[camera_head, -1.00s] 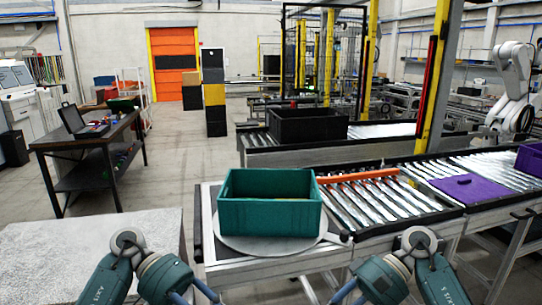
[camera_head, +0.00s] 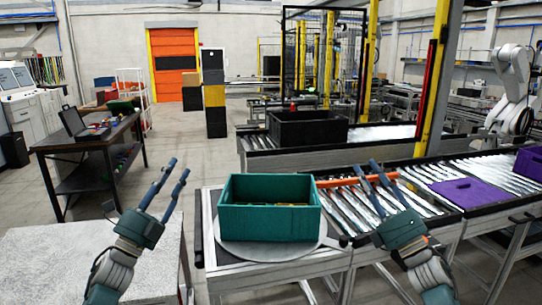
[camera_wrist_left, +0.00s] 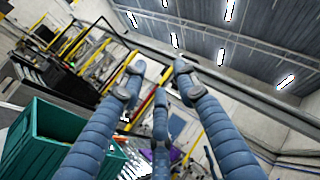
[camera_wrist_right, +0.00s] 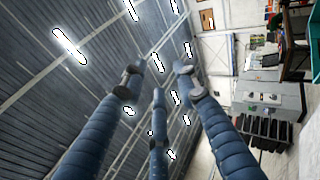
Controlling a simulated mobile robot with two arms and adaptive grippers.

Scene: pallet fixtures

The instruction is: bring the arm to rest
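My left gripper (camera_head: 171,175) is raised above the grey block at the left, its fingers spread and pointing up. In the left wrist view its blue fingers (camera_wrist_left: 158,80) are apart with nothing between them. My right gripper (camera_head: 372,174) is raised in front of the roller conveyor at the right, fingers pointing up and apart. In the right wrist view its fingers (camera_wrist_right: 158,82) are also apart and empty. Both grippers are clear of the teal crate (camera_head: 268,222), which stands between them.
The teal crate sits on a round grey plate (camera_head: 252,250) and holds some yellowish items. A grey block (camera_head: 45,262) stands at the left. A roller conveyor (camera_head: 350,205) with an orange bar (camera_head: 330,183) and a purple panel (camera_head: 462,191) lies right. A black bin (camera_head: 308,128) stands behind.

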